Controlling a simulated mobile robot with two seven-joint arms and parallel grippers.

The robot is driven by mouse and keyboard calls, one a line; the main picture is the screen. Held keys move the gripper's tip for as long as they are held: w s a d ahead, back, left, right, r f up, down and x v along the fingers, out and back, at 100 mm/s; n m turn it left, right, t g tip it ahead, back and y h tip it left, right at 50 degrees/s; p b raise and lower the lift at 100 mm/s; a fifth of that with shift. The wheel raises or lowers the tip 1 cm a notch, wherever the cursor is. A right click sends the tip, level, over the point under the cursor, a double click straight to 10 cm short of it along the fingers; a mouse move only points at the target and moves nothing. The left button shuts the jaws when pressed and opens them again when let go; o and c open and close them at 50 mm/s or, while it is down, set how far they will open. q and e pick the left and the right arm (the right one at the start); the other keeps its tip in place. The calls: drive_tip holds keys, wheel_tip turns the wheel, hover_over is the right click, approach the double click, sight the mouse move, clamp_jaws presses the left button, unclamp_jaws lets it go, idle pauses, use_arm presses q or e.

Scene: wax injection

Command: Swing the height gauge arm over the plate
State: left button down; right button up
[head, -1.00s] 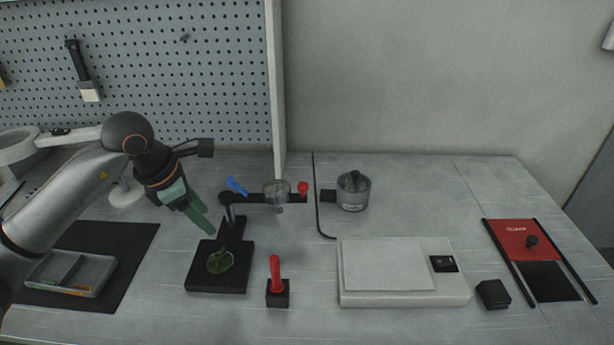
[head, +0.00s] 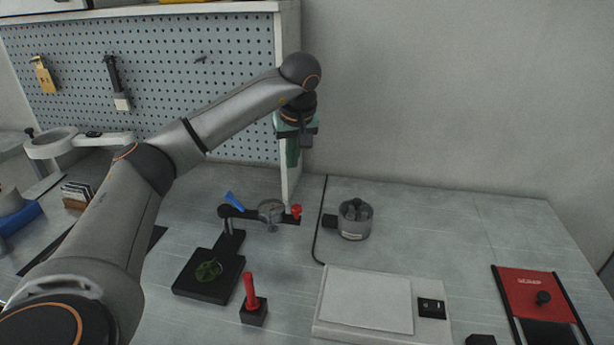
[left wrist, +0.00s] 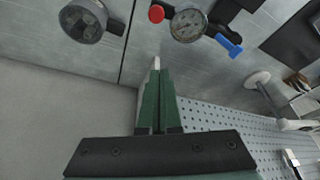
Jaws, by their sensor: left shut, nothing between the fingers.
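The height gauge's black arm (head: 248,213) runs right from a short post (head: 228,222), off to the side of the black plate (head: 222,290). It carries a dial (head: 270,211), a red knob (head: 297,211) at its right end and a blue lever (head: 234,201) near the post. A green leaf-shaped piece (head: 208,271) lies on the plate. My left gripper (head: 292,163) is shut and empty, pointing down, above and behind the red knob. In the left wrist view, the shut green fingers (left wrist: 156,70) are apart from the dial (left wrist: 188,25), red knob (left wrist: 156,13) and blue lever (left wrist: 229,46). My right gripper is out of view.
A grey metal pot (head: 354,220) stands right of the arm, with a black cable (head: 318,240) between them. A red-handled tool (head: 251,292) stands in a black block in front. A white flat device (head: 365,304) is front right. A pegboard (head: 180,70) rises behind.

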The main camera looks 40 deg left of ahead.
use_arm(q)
wheel_tip(320, 180, down, 9)
drive_tip(key=shift+s+d, duration=0.3)
drive_tip(key=shift+s, duration=0.05)
idle(0.5)
drive_tip(key=shift+d, duration=0.1)
